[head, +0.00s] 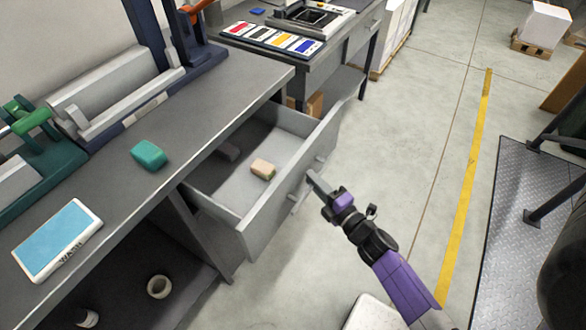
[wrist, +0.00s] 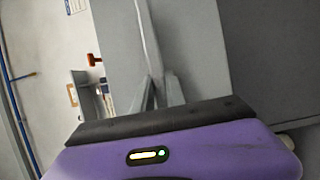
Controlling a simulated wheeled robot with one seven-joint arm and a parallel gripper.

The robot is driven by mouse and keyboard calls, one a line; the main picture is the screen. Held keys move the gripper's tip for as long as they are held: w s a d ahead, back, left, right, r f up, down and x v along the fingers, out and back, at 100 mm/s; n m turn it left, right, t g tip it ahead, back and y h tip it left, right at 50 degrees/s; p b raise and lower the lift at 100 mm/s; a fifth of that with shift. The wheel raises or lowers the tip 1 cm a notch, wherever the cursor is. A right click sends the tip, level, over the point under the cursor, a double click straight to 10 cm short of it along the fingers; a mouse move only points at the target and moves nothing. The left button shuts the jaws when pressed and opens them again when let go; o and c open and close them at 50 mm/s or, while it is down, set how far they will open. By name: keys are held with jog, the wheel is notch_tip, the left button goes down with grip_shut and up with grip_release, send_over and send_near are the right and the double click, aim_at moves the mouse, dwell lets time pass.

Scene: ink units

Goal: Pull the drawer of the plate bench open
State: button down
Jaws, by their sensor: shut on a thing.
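The grey drawer (head: 283,205) of the plate bench (head: 205,130) stands well open, with its inside showing. The bar handle (head: 299,195) is on the drawer's front face. My gripper (head: 316,183) is at the handle, its fingers shut on it. In the wrist view my fingers (wrist: 160,92) come together in front of a grey panel, and the handle between them is hard to make out.
On the bench top are a green block (head: 149,155), a blue pad marked WASH (head: 58,240) and roller machines at the back. A second bench (head: 325,50) with a colour strip stands beyond. The floor to the right is clear up to a metal plate (head: 515,230).

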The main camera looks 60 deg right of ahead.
jog(key=shift+s, duration=2.7)
jog(key=c, duration=1.4)
grip_release()
jog(key=shift+d, duration=0.1)
jog(key=shift+o, duration=0.2)
jog(key=b+v, duration=0.1)
jog(key=v, duration=0.6)
jog(key=shift+s, duration=0.4)
jog(key=shift+f, duration=0.1)
